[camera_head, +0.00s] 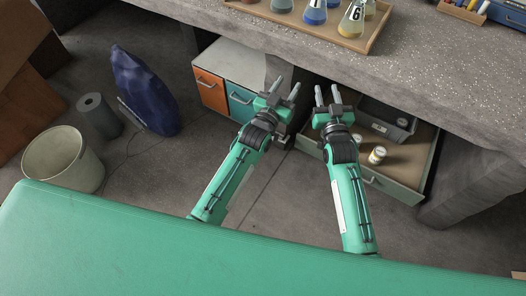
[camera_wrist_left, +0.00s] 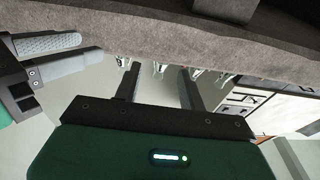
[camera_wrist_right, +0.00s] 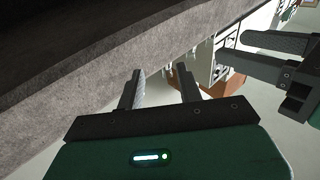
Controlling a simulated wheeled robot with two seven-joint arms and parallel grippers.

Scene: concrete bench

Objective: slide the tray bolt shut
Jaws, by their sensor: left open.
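A pulled-out drawer tray (camera_head: 408,160) sits under the bench at right, holding a dark grey box and small white jars. I cannot make out a bolt on it; my grippers and arms cover part of that area. My left gripper (camera_head: 286,89) is open and empty, in front of the cabinet under the bench edge. My right gripper (camera_head: 327,92) is open and empty, just left of the drawer tray's dark box. In the left wrist view the right gripper's fingers (camera_wrist_left: 54,54) show at left. In the right wrist view the left gripper's fingers (camera_wrist_right: 282,55) show at right.
The concrete bench (camera_head: 430,75) overhangs the drawers, with a wooden flask tray (camera_head: 330,37) on top. A cabinet with an orange drawer (camera_head: 210,90) and a teal drawer (camera_head: 241,103) stands at left. A bin (camera_head: 62,160), roll (camera_head: 99,115) and blue bag (camera_head: 142,88) stand on the floor.

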